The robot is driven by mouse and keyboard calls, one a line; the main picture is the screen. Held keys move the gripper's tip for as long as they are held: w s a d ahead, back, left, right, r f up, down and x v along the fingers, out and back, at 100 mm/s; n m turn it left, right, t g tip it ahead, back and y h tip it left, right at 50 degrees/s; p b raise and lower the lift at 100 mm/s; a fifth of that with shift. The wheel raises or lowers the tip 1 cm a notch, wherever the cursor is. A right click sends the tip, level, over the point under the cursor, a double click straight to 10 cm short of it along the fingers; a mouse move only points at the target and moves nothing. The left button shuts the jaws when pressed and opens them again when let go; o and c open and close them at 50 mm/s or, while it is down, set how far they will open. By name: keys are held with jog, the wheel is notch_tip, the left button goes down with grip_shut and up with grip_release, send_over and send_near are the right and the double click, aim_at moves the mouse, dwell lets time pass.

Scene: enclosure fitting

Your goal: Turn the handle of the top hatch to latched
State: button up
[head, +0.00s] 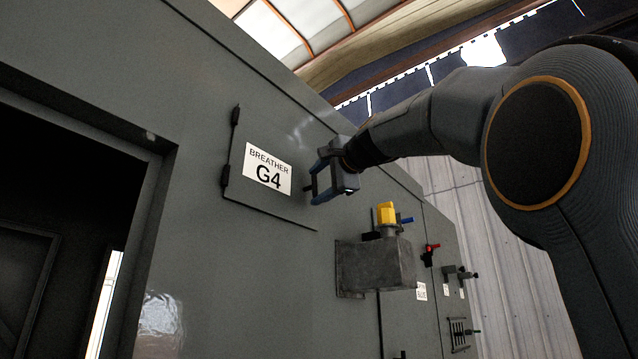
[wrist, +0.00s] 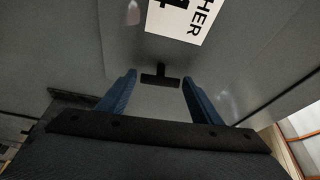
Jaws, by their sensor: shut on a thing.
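The top hatch (head: 285,209) is a grey panel labelled "BREATHER G4", with black hinges on its left edge; it looks closed against the cabinet wall. My gripper (head: 313,186) is at the hatch's right side, its blue fingers towards the panel. In the wrist view, the black T-shaped handle (wrist: 160,76) lies between the fingertips of my gripper (wrist: 159,82), its crossbar running from one finger towards the other. My gripper is shut on this handle. In the head view my gripper hides the handle.
Below the hatch, a grey box (head: 375,264) juts from the wall, with a yellow part (head: 386,213) above it. A red handle (head: 431,248) and other fittings are further right. A dark opening (head: 50,200) is at left.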

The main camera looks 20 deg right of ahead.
jog(key=shift+m, duration=0.6)
jog(key=o, duration=1)
jog(key=shift+o, duration=0.2)
jog(key=b+v, duration=0.3)
jog(key=v, duration=0.4)
jog(key=shift+s+r+b, duration=0.15)
jog(key=shift+s+b, duration=0.2)
jog(key=shift+s, duration=0.05)
